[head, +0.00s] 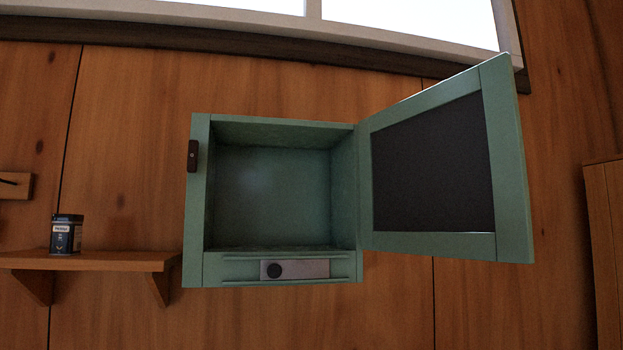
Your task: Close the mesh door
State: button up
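The mesh door (432,165) has a green frame around a dark mesh panel. It stands wide open, swung out to the right of a green wall cabinet (197,215). The door meets the cabinet along the cabinet's right edge. The cabinet's inside looks empty. A small dark catch (193,156) sits on the cabinet's left front edge. My gripper is not in this view.
A wooden shelf (120,262) with a dark tin (66,234) on it is on the wall left of the cabinet. A window (330,12) is above. A wooden piece of furniture (606,250) stands at the right edge. The space before the cabinet looks clear.

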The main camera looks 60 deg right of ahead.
aim_at(443, 169)
jog(key=u, duration=1.1)
jog(key=k, duration=3)
jog(key=z, duration=1.2)
jog(key=i, duration=1)
jog(key=u, duration=0.1)
jog(key=k, duration=0.15)
jog(key=z, duration=0.2)
